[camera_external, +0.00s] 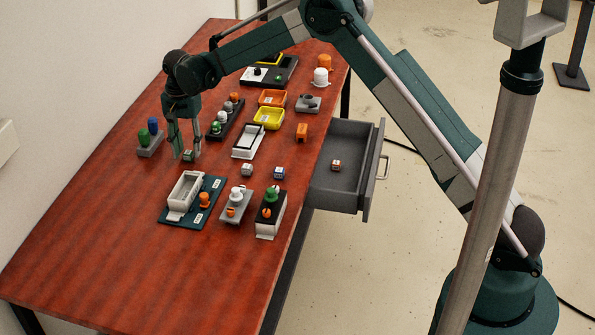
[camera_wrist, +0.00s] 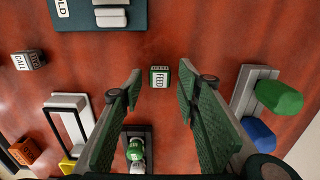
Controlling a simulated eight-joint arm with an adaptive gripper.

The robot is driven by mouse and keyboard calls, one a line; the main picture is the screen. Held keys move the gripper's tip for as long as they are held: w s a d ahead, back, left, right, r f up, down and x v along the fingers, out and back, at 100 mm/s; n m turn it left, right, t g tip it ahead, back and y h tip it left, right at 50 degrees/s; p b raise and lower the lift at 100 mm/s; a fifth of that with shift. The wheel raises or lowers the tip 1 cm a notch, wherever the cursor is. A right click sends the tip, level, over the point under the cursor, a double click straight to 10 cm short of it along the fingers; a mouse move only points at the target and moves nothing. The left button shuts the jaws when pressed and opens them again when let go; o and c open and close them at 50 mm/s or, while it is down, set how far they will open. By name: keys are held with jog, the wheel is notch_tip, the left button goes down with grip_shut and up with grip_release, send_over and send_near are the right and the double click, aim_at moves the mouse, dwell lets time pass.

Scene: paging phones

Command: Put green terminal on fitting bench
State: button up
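A small green block (camera_external: 188,155) with a white FEED label, which looks like the green terminal, sits on the red-brown table. In the wrist view the green block (camera_wrist: 160,77) lies just beyond and between the fingertips. My gripper (camera_external: 185,155) points down over it, and in the wrist view my gripper (camera_wrist: 162,87) has its fingers apart with nothing visibly gripped. I cannot tell for sure which fixture is the fitting bench. A dark blue board (camera_external: 179,222) with a white box and an orange knob stands nearer the table's front; the board (camera_wrist: 100,20) also shows, partly cut off.
A grey stand (camera_external: 149,150) with green and blue pegs is left of my gripper. A black rack (camera_external: 233,119) of knobs and a white-framed tray (camera_external: 247,142) are to the right. Small blocks (camera_external: 247,170) lie nearby. A grey drawer (camera_external: 345,185) is open at the right.

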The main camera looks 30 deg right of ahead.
aim_at(189, 152)
notch_tip(189, 152, up, 12)
jog(key=shift+f, duration=0.2)
dwell(0.4)
dwell(0.5)
jog(key=s+d+r+n+t, duration=0.2)
jog(key=s+d+r, duration=0.8)
jog(key=s+r, duration=0.15)
jog(key=s+d+r+n+t, duration=0.1)
jog(key=s+d+r+n, duration=0.1)
jog(key=s+d+r, duration=1)
jog(key=s+d+r+n+t, duration=0.1)
jog(key=s+d, duration=0.2)
jog(key=s, duration=0.5)
jog(key=s+d+r+n+t, duration=0.1)
jog(key=s+d, duration=0.2)
jog(key=s, duration=0.6)
jog(key=s+d+f+n+t, duration=0.1)
jog(key=s+d+f, duration=0.1)
jog(key=s, duration=0.6)
jog(key=s+d+f+n+t, duration=0.1)
jog(key=s+f, duration=0.3)
jog(key=s, duration=0.4)
jog(key=shift+s+d+f+n, duration=0.15)
jog(key=shift+d+f+n, duration=0.3)
jog(key=shift+d, duration=0.4)
